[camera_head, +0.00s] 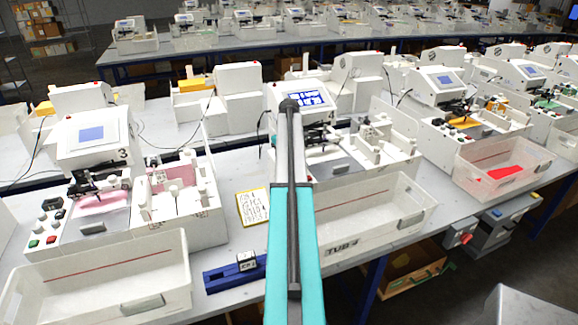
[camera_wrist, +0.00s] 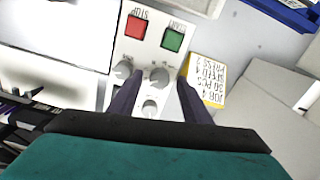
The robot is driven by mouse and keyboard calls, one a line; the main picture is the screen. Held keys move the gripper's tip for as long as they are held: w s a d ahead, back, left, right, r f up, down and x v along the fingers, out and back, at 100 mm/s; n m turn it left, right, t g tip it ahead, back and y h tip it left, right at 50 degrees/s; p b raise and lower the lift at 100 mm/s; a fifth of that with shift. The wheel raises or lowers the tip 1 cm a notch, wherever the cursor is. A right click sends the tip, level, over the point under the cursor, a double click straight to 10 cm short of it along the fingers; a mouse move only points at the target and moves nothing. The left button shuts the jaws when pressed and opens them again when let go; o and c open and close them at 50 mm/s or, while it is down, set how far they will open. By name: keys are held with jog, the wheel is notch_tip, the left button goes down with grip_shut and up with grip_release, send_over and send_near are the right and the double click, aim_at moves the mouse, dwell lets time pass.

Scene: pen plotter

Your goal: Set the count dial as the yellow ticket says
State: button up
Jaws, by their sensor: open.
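The yellow-edged ticket (camera_wrist: 208,80) lies beside the control panel in the wrist view, its print upside down; it seems to list a job, a piece count, speed and press, and the digits are hard to read. The ticket also shows in the head view (camera_head: 253,206). The panel (camera_wrist: 140,50) carries several grey-white knobs: an upper-left knob (camera_wrist: 123,68), a right knob (camera_wrist: 160,76) and a lower knob (camera_wrist: 150,109). Which one is the count dial I cannot tell. My gripper (camera_wrist: 161,78) is open, its dark fingers either side of the right and lower knobs, apparently holding nothing. My arm hides it in the head view.
A red stop button (camera_wrist: 136,27) and green start button (camera_wrist: 172,40) sit on the panel beyond the knobs. A clear tub (camera_head: 345,222) stands right of my arm, a blue holder (camera_head: 228,277) left of it. Machine 3 (camera_head: 95,150) stands at left.

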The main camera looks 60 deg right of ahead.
jog(key=shift+f, duration=0.1)
jog(key=shift+c, duration=0.4)
jog(key=c, duration=1)
jog(key=shift+o, duration=0.2)
jog(key=shift+a, duration=0.1)
jog(key=shift+m, duration=0.4)
jog(key=m+b, duration=0.1)
jog(key=m, duration=0.2)
jog(key=shift+b, duration=0.4)
jog(key=shift+m+b, duration=0.5)
jog(key=shift+m, duration=1.5)
